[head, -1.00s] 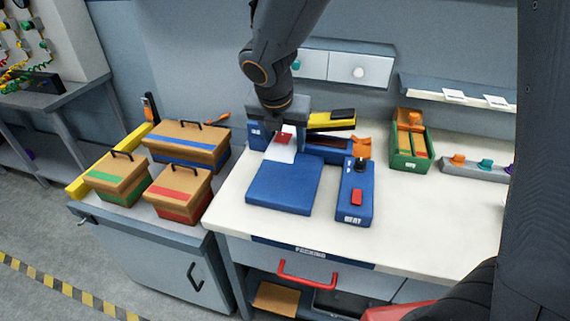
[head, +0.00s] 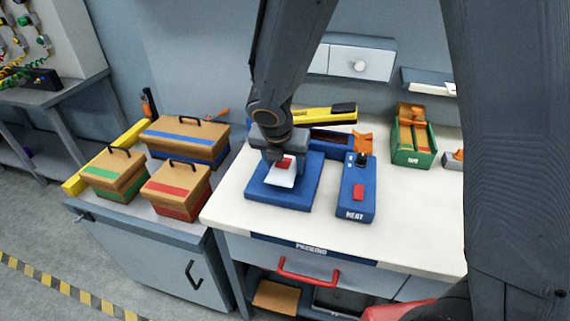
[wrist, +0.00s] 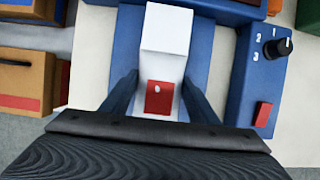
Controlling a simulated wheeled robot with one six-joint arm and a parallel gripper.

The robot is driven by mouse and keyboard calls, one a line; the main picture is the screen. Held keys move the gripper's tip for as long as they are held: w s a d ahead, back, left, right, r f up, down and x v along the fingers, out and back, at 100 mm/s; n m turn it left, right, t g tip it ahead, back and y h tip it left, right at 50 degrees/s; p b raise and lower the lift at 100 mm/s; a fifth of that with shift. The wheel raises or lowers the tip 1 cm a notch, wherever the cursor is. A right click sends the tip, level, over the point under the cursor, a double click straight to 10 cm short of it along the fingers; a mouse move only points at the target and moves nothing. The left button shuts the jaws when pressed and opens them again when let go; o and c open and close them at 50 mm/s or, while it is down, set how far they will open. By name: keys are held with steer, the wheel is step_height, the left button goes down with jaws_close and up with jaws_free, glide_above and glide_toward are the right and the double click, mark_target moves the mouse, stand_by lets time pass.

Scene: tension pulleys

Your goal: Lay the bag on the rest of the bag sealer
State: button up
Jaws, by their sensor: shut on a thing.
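The white bag (head: 281,180) with a red patch hangs from my gripper (head: 279,160), which is shut on it. In the wrist view the bag (wrist: 166,38) lies between the two dark fingers of my gripper (wrist: 160,85). The blue flat rest (head: 300,198) of the bag sealer is under the bag; whether they touch I cannot tell. The sealer's yellow arm (head: 325,115) is raised behind the rest. My gripper hides part of the sealer's left side.
A blue control box (head: 352,208) marked HEAT, with a dial and red button, stands right of the rest. A green bin (head: 412,158) is further right. Lidded boxes (head: 178,188) stand on the lower cabinet to the left. The white worktop is clear in front.

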steer(key=shift+f, duration=0.1)
steer(key=o, duration=1.2)
steer(key=shift+c, duration=0.2)
